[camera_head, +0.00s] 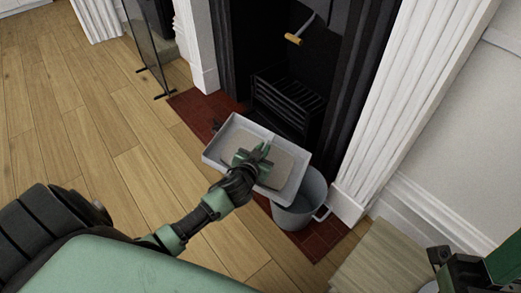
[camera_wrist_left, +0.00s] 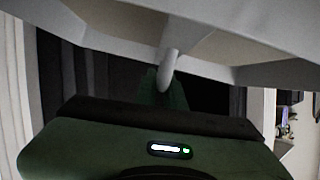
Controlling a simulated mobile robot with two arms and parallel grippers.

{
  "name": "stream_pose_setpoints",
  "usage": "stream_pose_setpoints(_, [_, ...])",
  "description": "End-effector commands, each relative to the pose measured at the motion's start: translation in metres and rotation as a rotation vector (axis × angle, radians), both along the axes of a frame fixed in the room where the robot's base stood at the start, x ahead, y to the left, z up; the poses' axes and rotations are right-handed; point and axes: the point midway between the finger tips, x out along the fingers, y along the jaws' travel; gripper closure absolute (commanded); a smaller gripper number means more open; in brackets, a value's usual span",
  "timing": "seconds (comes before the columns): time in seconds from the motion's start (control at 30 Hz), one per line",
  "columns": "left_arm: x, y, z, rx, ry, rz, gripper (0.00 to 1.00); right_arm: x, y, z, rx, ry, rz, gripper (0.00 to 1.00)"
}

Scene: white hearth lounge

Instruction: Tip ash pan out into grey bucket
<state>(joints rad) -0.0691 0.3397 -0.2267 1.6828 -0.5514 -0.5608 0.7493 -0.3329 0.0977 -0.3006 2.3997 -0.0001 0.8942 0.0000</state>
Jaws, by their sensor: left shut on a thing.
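The ash pan (camera_head: 218,155) is a light grey rectangular tray with a flat grey-brown layer of ash (camera_head: 285,170) inside. My left gripper (camera_head: 253,160) is shut on the pan's handle, and in the head view it covers part of the pan. The handle (camera_wrist_left: 170,68) and the pan's pale wall (camera_wrist_left: 255,76) show close up in the left wrist view. The grey bucket (camera_head: 297,212) stands upright on the hearth, below the pan's right end, which hides part of its mouth. The visible inside of the bucket looks plain grey. My right gripper's fingers do not show.
The bucket stands on red hearth tiles (camera_head: 325,240). Behind are a black grate (camera_head: 288,100) and a tool with a wooden handle (camera_head: 293,39). A white fireplace surround (camera_head: 410,90) rises to the right, a glass screen (camera_head: 143,45) stands left. Wooden floor at left is clear.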

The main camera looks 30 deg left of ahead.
Motion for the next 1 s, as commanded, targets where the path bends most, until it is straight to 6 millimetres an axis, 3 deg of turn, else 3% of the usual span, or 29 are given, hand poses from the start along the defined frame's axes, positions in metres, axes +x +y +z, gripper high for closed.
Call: stream_pose_setpoints(1.0, [0.006,-0.037,0.032,0.308,0.031,0.000,1.00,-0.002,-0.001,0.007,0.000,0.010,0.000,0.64])
